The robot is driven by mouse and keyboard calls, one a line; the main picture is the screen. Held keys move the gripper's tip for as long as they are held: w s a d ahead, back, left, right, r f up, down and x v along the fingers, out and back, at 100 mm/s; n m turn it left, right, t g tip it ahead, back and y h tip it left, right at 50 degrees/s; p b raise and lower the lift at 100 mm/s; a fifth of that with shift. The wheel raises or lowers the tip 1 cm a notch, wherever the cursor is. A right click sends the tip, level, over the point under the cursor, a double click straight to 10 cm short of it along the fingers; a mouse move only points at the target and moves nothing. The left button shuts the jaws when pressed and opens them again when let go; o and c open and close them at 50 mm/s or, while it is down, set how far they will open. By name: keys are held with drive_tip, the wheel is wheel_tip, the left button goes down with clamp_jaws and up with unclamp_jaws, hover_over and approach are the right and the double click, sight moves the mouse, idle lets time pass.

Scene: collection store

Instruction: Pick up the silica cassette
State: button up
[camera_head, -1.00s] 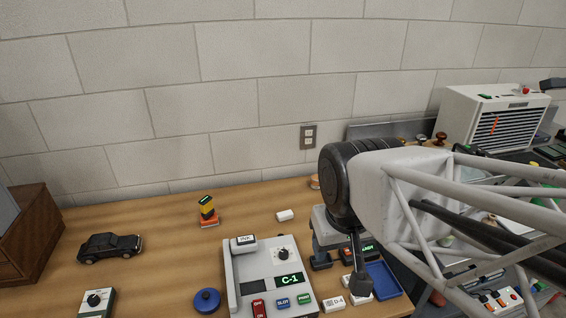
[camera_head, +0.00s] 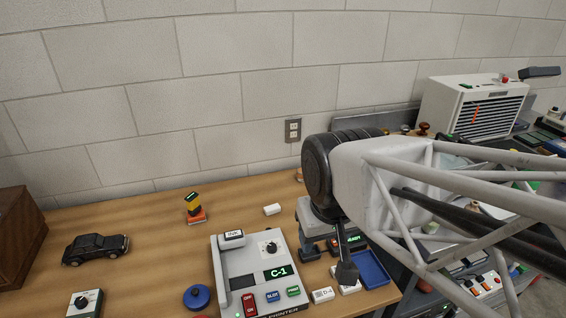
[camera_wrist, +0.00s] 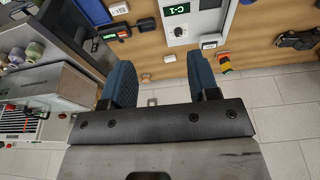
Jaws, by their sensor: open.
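I cannot tell for certain which item is the silica cassette; no readable label shows it. Small pale pieces show in the head view: a plain white block (camera_head: 272,209) alone on the wooden desk, a white block marked D-4 (camera_head: 322,295) beside the printer, and another white piece (camera_head: 349,288) partly behind my gripper.
A grey printer (camera_head: 255,275) showing C-1 stands at the desk's middle; it also shows in the wrist view (camera_wrist: 180,25). A blue tray (camera_head: 374,268) lies right of my gripper. A black toy car (camera_head: 95,249) and a blue round knob (camera_head: 197,297) sit left. Bare wood lies between them.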

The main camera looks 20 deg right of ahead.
drive_tip(key=shift+o, duration=0.3)
drive_tip(key=o, duration=0.5)
drive_tip(key=n+h, duration=1.1)
drive_tip(key=n, duration=0.6)
hover_over(303, 175)
drive_tip(key=s+a, duration=0.6)
drive_tip(key=s, duration=0.6)
wheel_tip(303, 175, down, 17)
drive_tip(key=w+f+n+t, duration=0.1)
drive_tip(key=w+f+n, duration=0.1)
drive_tip(key=w+f, duration=0.1)
drive_tip(key=w+f+n+t, duration=0.1)
drive_tip(key=w+f+n, duration=0.1)
drive_tip(key=w+f, duration=0.2)
drive_tip(key=w+f+n+t+h, duration=0.1)
drive_tip(key=w+f+n, duration=0.1)
drive_tip(key=w+f, duration=0.2)
drive_tip(key=shift+w+d+f+n+t, duration=0.1)
drive_tip(key=shift+d+f+n+t, duration=0.1)
drive_tip(key=shift+f, duration=0.4)
drive_tip(key=shift+d+f+n+t, duration=0.1)
drive_tip(key=shift+d+f, duration=0.05)
drive_tip(key=shift+f, duration=0.4)
